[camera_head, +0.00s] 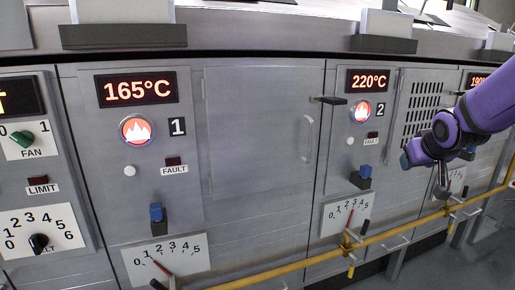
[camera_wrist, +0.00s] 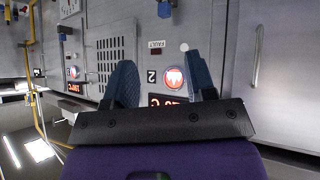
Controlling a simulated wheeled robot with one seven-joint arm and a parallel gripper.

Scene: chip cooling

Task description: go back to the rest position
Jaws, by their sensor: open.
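My purple arm (camera_head: 485,100) reaches in from the right edge in the head view.
A yellow pipe (camera_head: 290,269) with valve handles runs along the front, below the arm. Burner 1's display (camera_head: 137,89) reads 165°C and burner 2's display (camera_head: 368,80) reads 220°C. A door handle (camera_head: 307,138) sticks out between them. A vent grille (camera_head: 418,100) lies behind the arm.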

